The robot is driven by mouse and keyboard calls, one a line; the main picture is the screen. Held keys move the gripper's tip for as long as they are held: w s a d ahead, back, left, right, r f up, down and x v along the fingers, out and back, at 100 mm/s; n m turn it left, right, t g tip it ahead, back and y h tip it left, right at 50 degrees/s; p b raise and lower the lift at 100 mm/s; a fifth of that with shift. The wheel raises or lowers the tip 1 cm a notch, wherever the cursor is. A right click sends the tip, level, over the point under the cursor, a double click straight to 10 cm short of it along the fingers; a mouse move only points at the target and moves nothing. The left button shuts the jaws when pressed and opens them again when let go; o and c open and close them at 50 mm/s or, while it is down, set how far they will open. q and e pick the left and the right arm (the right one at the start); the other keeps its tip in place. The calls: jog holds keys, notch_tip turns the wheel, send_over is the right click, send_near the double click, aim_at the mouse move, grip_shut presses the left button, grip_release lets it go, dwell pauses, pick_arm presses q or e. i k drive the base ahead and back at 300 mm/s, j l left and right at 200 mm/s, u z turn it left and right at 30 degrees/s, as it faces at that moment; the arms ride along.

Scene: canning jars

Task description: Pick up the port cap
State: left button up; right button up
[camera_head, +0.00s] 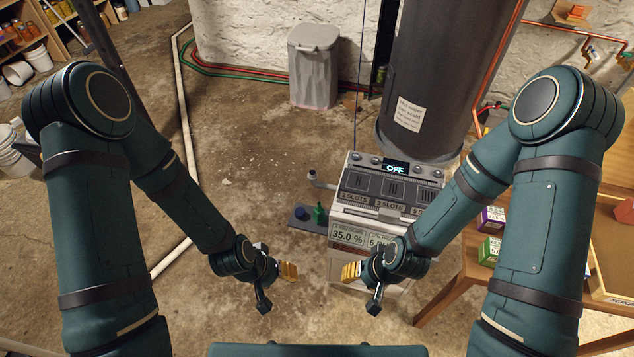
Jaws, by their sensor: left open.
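A small dark blue round piece (300,213), which may be the port cap, sits on a dark side shelf at the left of the grey machine (346,212). It is too small to be sure. A short grey pipe (318,180) with an open-looking end sticks out of the machine's left side above the shelf. My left gripper (278,273) is open and empty, nearer to me and below the shelf in the picture, apart from the blue piece. My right gripper (360,272) appears open and empty in front of the machine, in a mirrored pose.
A small green bottle (318,214) stands right beside the blue piece on the shelf (302,226). A wooden table (456,291) with small boxes is at the right. A grey bin (314,66) stands behind. The floor left of the machine is mostly clear.

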aim_at(300, 212)
jog(key=i+j+u, duration=0.3)
jog(key=j, duration=0.2)
jog(key=i+j+u, duration=0.15)
jog(key=j+u, duration=0.15)
jog(key=j, duration=0.2)
jog(key=i+j+u, duration=0.3)
jog(key=i+j+z, duration=0.2)
jog(key=i+z, duration=0.2)
jog(key=i, duration=0.15)
jog(key=i+j+z, duration=0.45)
jog(key=i+z, duration=0.2)
jog(key=z, duration=0.25)
jog(key=i+j+z, duration=0.15)
jog(key=z, duration=0.25)
jog(key=i+j+z, duration=0.15)
jog(key=z, duration=0.3)
jog(key=i+j+z, duration=0.15)
jog(key=z, duration=0.3)
jog(key=j+z, duration=0.4)
jog(key=i+j+z, duration=0.1)
jog(key=z, duration=0.35)
jog(key=j+z, duration=0.45)
jog(key=k+j+z, duration=0.1)
jog(key=j+z, duration=0.4)
jog(key=j, duration=0.15)
